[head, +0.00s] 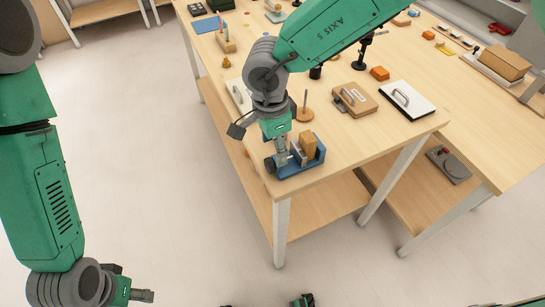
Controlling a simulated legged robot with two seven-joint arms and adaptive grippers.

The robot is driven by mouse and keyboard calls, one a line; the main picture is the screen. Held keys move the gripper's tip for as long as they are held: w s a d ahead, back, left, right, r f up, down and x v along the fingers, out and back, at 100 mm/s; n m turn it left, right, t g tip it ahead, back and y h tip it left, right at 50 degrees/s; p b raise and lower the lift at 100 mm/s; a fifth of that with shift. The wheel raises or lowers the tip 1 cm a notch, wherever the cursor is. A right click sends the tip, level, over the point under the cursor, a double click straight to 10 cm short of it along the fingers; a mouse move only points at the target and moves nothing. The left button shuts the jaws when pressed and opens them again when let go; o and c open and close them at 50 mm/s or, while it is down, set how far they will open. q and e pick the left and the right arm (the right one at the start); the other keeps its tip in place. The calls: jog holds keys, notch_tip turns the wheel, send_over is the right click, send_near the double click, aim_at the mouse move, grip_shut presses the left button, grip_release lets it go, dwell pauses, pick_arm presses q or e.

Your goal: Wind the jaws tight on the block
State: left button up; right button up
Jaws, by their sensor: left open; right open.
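A small blue vise (299,168) stands at the near corner of the wooden table. A brown wooden block (308,144) sits upright in it, beside a grey jaw (297,152). I cannot tell whether the jaws touch the block. A dark knob (270,165) shows at the vise's left end. My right gripper (281,157) points down at the vise, left of the block and close to the knob. It is open; its fingertips are small and partly merge with the vise. My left gripper (143,296) is open, low at the left over the floor, far from the vise.
Behind the vise stand a round wooden base with a peg (304,114), a wooden box with a handle (355,99) and a white board with a handle (408,99). A lower shelf (345,196) lies under the table. The floor at left is clear.

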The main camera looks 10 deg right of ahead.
jog(key=shift+a+r+p, duration=0.85)
jog(key=shift+r+p, duration=0.05)
jog(key=shift+r, duration=0.1)
notch_tip(320, 180, up, 2)
jog(key=shift+a+r+p, duration=0.1)
jog(key=shift+r+p, duration=0.05)
jog(key=shift+p, duration=1)
jog(key=d, duration=0.1)
pick_arm(q)
jog(key=shift+a+r+p, duration=0.15)
jog(key=shift+r+p, duration=0.15)
jog(key=shift+r, duration=1.05)
jog(key=shift+a+r+p, duration=0.1)
jog(key=shift+r+p, duration=0.15)
jog(key=shift+r, duration=1.1)
pick_arm(e)
notch_tip(320, 180, up, 5)
send_over(271, 159)
